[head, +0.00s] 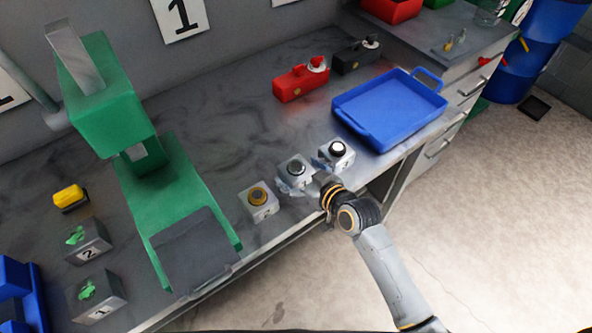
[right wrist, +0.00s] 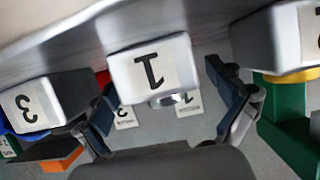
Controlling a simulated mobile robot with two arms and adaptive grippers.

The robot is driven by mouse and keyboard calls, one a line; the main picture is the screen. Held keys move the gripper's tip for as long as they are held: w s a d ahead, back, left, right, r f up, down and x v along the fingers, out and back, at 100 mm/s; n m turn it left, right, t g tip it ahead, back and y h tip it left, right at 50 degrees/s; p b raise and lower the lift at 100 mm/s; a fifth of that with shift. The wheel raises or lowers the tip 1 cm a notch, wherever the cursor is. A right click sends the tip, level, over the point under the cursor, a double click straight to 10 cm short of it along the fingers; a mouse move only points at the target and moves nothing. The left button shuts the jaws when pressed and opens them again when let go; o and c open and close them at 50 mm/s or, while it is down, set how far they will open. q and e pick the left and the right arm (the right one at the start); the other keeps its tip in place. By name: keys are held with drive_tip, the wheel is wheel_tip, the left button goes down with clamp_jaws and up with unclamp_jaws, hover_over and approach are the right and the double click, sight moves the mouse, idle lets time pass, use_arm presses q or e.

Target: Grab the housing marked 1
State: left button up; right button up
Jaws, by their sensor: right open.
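The white housing marked 1 (right wrist: 152,68) is in the middle of the right wrist view, its label upside down there. My left gripper is not in view.
The housing marked 3 (right wrist: 40,102) and a yellow-ringed housing (head: 259,203) stand close on either side. A blue tray (head: 390,108) is behind to the right. A green press (head: 170,190) is left. Grey blocks marked 2 (head: 88,243) and 1 (head: 97,297) stand further left.

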drive_tip(key=shift+w+a+f, duration=0.15)
drive_tip(key=shift+w+a, duration=0.1)
drive_tip(key=shift+w, duration=0.05)
